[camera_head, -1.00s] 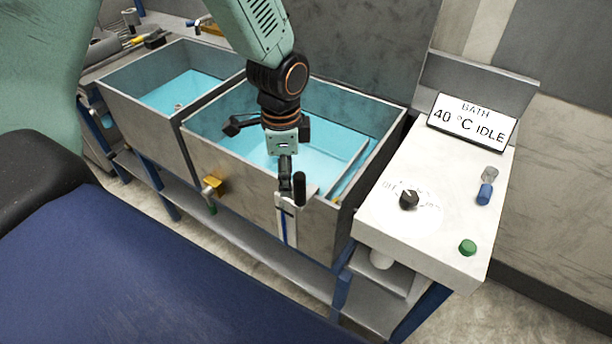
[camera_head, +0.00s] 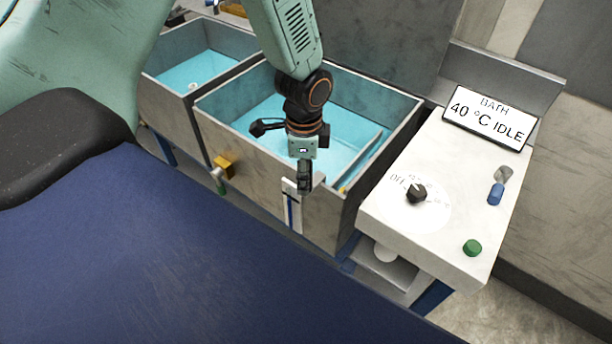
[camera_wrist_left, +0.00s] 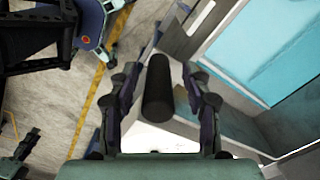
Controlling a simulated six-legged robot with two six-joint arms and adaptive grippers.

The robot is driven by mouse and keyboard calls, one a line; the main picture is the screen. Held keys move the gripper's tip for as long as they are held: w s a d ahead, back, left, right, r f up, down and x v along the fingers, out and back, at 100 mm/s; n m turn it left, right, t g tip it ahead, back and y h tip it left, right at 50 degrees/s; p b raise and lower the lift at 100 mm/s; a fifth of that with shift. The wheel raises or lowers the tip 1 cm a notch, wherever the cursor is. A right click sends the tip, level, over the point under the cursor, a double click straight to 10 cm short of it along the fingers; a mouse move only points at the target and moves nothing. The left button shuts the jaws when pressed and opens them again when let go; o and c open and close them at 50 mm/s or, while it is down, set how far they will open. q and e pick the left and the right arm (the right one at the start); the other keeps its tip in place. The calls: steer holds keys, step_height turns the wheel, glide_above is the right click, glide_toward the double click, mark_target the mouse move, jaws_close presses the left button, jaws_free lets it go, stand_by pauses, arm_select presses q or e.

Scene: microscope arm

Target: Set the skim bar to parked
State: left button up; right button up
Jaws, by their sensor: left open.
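My left gripper (camera_head: 304,178) is open and points down at the front wall of the right-hand bath. In the left wrist view, a black cylindrical handle (camera_wrist_left: 158,90) stands between its two spread fingers, with gaps visible beside it. In the head view the gripper hides this handle. A white plate with a blue strip (camera_head: 291,208) is on the bath's front wall, just below the gripper. A pale bar (camera_head: 361,160) runs inside the bath near its right wall; I cannot tell whether it joins the handle. My right gripper is not in view.
The right-hand bath (camera_head: 345,215) holds blue liquid. A second bath (camera_head: 165,112) stands to its left. A yellow valve (camera_head: 223,166) sticks out in front. On the right, a white console (camera_head: 395,225) carries a black knob (camera_head: 416,193), a green button (camera_head: 472,248) and a display (camera_head: 490,117) reading "40 °C IDLE".

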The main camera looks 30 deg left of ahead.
arm_select(q)
steer(key=shift+d+f, duration=0.15)
steer(key=shift+f, duration=0.4)
steer(key=shift+s, duration=0.1)
steer(key=shift+f, duration=0.1)
steer(key=shift+c, duration=1.2)
jaws_close()
